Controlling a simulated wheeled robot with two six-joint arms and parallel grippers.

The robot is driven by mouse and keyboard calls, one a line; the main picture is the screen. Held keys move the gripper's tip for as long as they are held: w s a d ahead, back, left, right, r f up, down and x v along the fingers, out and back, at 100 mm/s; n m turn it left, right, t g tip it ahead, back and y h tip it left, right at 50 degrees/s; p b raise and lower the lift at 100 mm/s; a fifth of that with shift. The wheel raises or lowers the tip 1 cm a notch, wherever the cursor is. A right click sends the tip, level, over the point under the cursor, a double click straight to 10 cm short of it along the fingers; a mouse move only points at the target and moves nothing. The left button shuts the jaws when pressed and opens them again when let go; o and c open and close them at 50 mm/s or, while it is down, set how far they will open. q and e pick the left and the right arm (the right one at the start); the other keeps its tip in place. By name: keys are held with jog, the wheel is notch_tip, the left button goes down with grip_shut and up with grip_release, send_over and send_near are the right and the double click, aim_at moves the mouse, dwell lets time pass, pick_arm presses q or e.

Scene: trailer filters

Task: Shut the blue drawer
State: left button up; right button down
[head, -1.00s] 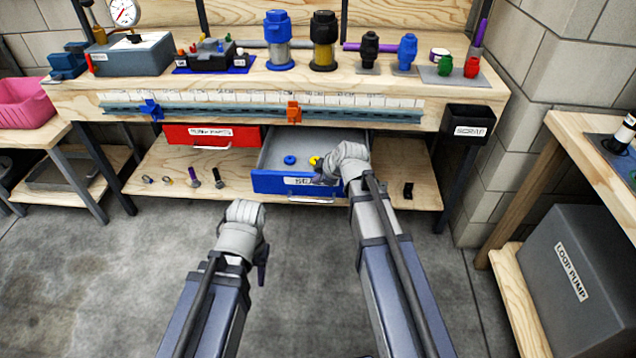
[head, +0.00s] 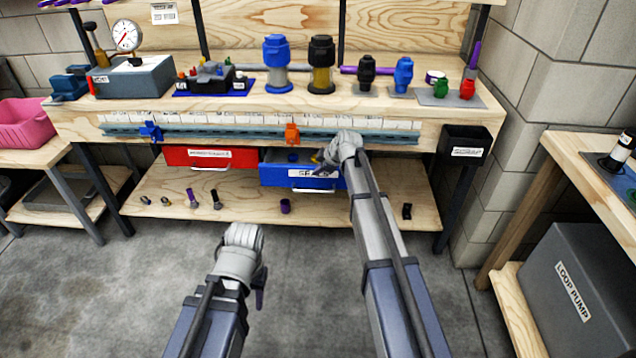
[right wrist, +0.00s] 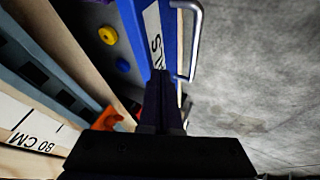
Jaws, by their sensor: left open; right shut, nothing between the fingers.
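The blue drawer (head: 275,176) sits under the bench, still partly open, with a label and a pale bar handle (head: 315,190) on its front. My right gripper (head: 320,168) is shut and empty at the drawer front's right part. In the right wrist view its dark fingertips (right wrist: 160,78) meet the labelled blue front (right wrist: 167,50) beside the handle; exact contact is hidden. My left gripper (head: 260,298) is open, low in front of the bench, away from the drawer.
The red drawer (head: 210,157) left of the blue one looks closed. The lower shelf (head: 240,208) holds small fittings and a purple ring (head: 285,206). A black scrap bin (head: 466,144) hangs at the bench's right end. The floor in front is clear.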

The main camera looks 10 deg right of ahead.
jog(key=shift+w+d, duration=0.25)
jog(key=shift+w, duration=0.6)
jog(key=shift+w+d, duration=0.25)
jog(key=shift+w, duration=0.55)
jog(key=shift+w+d, duration=0.25)
jog(key=shift+w, duration=0.6)
jog(key=shift+s, duration=0.1)
